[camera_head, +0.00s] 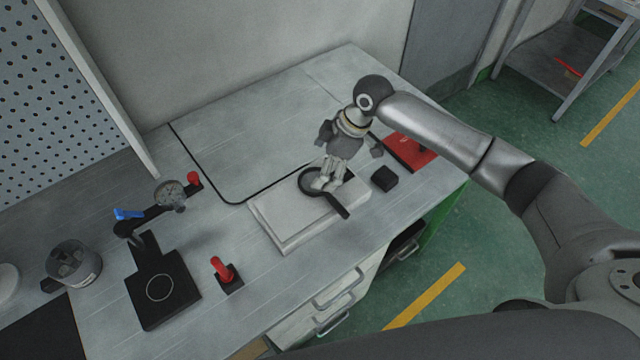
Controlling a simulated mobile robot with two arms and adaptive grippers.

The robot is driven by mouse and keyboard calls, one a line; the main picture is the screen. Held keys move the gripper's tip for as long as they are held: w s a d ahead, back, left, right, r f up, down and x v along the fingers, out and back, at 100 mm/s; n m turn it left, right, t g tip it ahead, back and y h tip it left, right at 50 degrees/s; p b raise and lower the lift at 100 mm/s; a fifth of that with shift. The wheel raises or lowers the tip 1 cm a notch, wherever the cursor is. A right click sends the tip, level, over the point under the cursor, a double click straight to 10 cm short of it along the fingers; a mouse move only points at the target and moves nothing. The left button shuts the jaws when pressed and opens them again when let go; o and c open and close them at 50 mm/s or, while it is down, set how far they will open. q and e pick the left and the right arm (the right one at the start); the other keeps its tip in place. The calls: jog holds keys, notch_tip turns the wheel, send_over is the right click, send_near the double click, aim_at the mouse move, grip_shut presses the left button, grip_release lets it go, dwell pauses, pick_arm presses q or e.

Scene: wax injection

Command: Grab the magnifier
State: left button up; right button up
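The magnifier (306,187), with a dark round frame and a black handle pointing to the lower right, is over a pale grey rectangular block (279,224) on the workbench. My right gripper (328,182) comes down from above, with its fingertips at the lens end of the magnifier and covering part of it. Whether the fingers touch or grip the frame cannot be made out. My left gripper is not in view.
A small black block (384,178) and a red flat item (409,152) lie right of the gripper. On the left are a black stand (163,291), a red-handled piece (223,272) and a grey pot (75,266). The bench behind the pale block is clear.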

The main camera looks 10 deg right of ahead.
aim_at(312, 180)
jog(key=shift+p+x, duration=0.55)
jog(key=shift+x, duration=1.75)
jog(key=shift+s+a+r, duration=0.1)
jog(key=shift+s+a, duration=0.05)
jog(key=shift+a, duration=0.05)
jog(key=c, duration=1.4)
